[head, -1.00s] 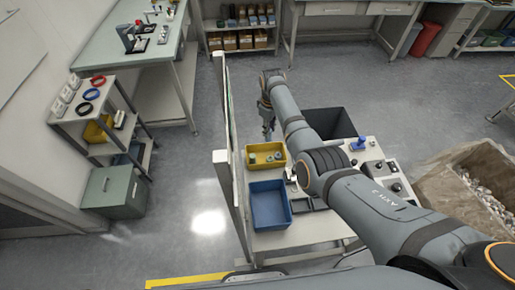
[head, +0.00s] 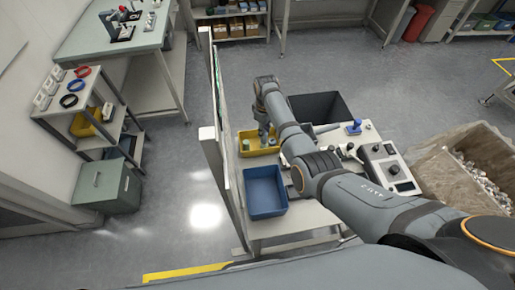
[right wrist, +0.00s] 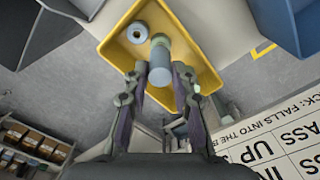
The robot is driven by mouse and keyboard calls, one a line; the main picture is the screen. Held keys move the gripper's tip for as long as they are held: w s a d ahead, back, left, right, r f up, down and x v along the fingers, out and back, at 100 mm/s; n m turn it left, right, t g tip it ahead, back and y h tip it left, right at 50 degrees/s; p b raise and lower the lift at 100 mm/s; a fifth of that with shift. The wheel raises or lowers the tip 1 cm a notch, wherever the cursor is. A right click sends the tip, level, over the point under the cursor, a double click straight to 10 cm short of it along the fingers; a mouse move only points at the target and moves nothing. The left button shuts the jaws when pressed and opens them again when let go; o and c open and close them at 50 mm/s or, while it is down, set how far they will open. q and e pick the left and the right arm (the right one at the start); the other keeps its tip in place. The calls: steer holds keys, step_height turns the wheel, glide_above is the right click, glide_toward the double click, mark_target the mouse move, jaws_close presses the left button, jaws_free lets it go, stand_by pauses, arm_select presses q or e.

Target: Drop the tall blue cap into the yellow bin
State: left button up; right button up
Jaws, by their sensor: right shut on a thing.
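My right gripper (head: 264,132) is over the yellow bin (head: 241,153) in the head view. In the right wrist view my right gripper (right wrist: 160,78) is shut on the tall blue cap (right wrist: 160,76), a pale blue-grey cylinder between the fingertips. The yellow bin (right wrist: 195,45) lies behind it there. A pale ring-shaped cap (right wrist: 137,32) lies in the bin, and a greenish cap (head: 245,145) shows inside it in the head view. I cannot tell how far the held cap is above the bin floor. My left gripper is not in view.
A blue bin (head: 265,204) stands in front of the yellow bin on the bench. A tall upright panel (head: 222,125) borders the bench on the left.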

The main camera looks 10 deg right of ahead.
steer(key=o, duration=0.8)
step_height(320, 180, up, 12)
steer(key=shift+f, duration=0.1)
stand_by(0.7)
